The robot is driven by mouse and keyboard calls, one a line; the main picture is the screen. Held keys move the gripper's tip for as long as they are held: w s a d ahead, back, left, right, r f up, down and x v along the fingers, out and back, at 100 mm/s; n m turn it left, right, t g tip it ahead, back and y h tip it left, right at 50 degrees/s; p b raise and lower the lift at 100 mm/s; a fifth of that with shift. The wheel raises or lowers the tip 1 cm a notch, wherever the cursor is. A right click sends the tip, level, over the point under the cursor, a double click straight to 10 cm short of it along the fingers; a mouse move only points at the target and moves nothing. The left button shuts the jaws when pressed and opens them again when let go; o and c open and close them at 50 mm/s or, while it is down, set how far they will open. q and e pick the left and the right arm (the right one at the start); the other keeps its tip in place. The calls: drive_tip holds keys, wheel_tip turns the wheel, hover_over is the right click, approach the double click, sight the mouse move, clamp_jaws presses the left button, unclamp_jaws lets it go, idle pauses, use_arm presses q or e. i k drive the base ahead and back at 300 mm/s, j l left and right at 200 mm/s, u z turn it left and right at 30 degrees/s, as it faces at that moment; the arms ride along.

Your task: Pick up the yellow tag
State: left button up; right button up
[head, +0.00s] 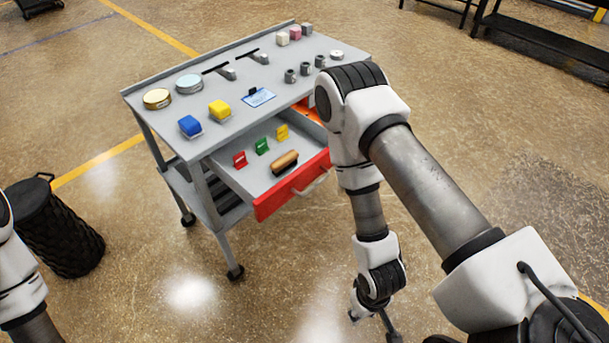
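The yellow tag (282,132) stands upright in the open drawer (228,178) of the grey cart, at the back right of a row with a green tag (262,146) and a red tag (239,159). My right arm hangs down at the right of the cart, in front of the drawer's right side. The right gripper (388,325) is low at the bottom edge, mostly cut off and well away from the tag. I cannot tell whether it is open or shut. Only a piece of my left arm shows at the left edge, and its gripper is out of view.
A wooden-handled brush (285,162) lies near the red drawer front (292,187). The cart top (300,72) holds blue and yellow blocks, round tins, a blue card and small metal parts. A black bin (58,230) stands left of the cart. The floor before the cart is clear.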

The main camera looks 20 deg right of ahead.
sight(282, 132)
drive_tip(key=u, duration=3.8)
drive_tip(key=z, duration=4.45)
drive_tip(key=l+u, duration=0.1)
drive_tip(key=u, duration=0.25)
drive_tip(key=i+l+u, duration=0.1)
drive_tip(key=u, duration=0.25)
drive_tip(key=i+l+u, duration=0.2)
drive_tip(key=l+u, duration=0.2)
drive_tip(key=l, duration=1)
drive_tip(key=l+u, duration=0.35)
drive_tip(key=l, duration=1.1)
